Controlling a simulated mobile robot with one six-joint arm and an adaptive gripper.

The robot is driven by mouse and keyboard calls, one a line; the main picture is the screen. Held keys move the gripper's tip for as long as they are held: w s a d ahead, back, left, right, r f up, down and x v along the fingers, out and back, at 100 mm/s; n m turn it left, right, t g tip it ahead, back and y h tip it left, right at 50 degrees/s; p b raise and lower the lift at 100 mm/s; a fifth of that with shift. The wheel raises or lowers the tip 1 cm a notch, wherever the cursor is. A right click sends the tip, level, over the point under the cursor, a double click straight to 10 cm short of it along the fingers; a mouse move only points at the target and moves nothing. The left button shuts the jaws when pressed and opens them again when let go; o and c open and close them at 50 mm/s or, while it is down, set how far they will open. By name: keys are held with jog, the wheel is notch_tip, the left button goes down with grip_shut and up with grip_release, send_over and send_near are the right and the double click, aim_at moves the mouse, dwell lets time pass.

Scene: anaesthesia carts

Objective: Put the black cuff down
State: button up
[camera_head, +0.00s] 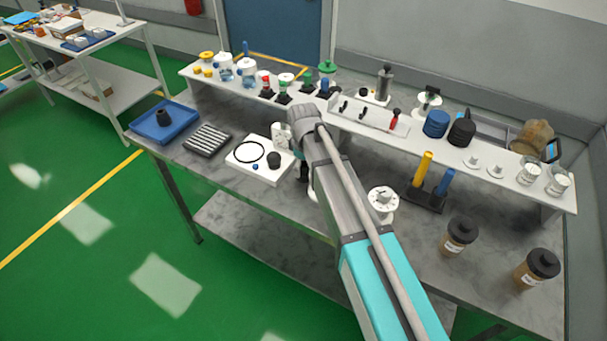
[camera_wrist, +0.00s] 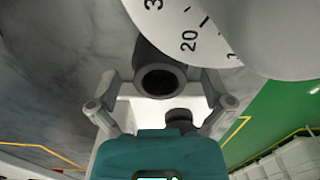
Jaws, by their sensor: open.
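The black cuff (camera_wrist: 152,55) is a short dark hollow cylinder with its round opening facing the wrist camera. It lies between the two spread fingers of my gripper (camera_wrist: 160,84). The gripper is open; a gap shows at the left finger, and I cannot tell whether the right finger touches the cuff. In the head view a dark piece (camera_head: 303,173) below my wrist, just right of the white board, looks like the cuff. My arm hides most of the fingers there. I cannot tell whether the cuff rests fully on the grey bench (camera_head: 220,170).
The white board (camera_head: 262,176) with a black ring and a dark knob is left of my gripper. A white dial (camera_head: 382,199) stands close on the right. A blue tray (camera_head: 148,131) holding a dark piece and a ribbed block (camera_head: 207,140) are farther left. A raised shelf (camera_head: 360,127) runs behind.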

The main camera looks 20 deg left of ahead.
dwell(0.4)
jog(key=c, duration=1.3)
jog(key=shift+r, duration=0.15)
notch_tip(320, 180, up, 10)
jog(key=p, duration=1)
